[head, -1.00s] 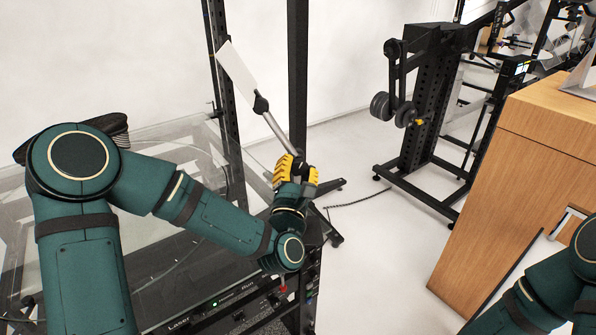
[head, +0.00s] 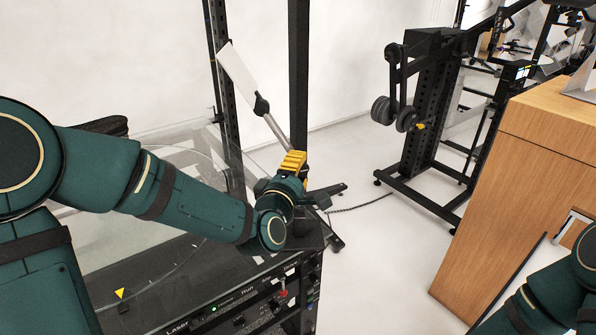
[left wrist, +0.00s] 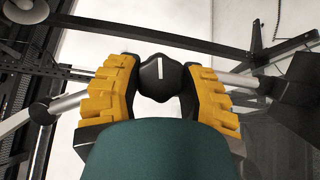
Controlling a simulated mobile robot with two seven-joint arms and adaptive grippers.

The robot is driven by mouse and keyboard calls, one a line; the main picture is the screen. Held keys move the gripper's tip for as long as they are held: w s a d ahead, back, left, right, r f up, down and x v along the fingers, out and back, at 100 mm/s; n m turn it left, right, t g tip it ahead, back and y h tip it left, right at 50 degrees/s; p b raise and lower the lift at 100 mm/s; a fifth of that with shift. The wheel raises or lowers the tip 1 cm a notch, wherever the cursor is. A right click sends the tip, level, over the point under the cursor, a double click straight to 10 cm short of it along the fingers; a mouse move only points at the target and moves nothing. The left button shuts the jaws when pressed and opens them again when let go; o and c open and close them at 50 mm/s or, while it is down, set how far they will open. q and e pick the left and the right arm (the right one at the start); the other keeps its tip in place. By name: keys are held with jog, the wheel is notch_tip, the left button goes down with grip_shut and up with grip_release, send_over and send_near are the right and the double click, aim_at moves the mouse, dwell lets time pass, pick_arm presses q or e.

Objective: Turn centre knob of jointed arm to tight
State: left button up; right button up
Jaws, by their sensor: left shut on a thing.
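The jointed arm has a silver rod (head: 275,127), a black end joint (head: 261,105) and a white plate (head: 239,76) at its upper end. Its black centre knob (left wrist: 160,75) shows in the left wrist view, with a white line that stands near upright. My left gripper (head: 293,162) has yellow ribbed fingers and is at the lower end of the rod. In the left wrist view its two fingers (left wrist: 161,86) are shut on the knob, one on each side. In the head view the fingers and wrist hide the knob. My right gripper is out of view.
A black rack with a clear top (head: 150,170) and a control panel (head: 240,310) lies under my left arm. A black upright post (head: 298,70) stands right behind the gripper. A weight stand (head: 420,110) and a wooden cabinet (head: 520,190) are to the right.

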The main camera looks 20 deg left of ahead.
pick_arm(q)
jog(key=shift+r+m+g, duration=0.1)
jog(key=shift+m+g, duration=0.3)
jog(key=shift+m, duration=0.7)
jog(key=o, duration=1.2)
jog(key=s, duration=0.7)
jog(key=shift+s+a+r, duration=0.15)
jog(key=shift+s+r, duration=0.05)
jog(key=shift+s, duration=0.05)
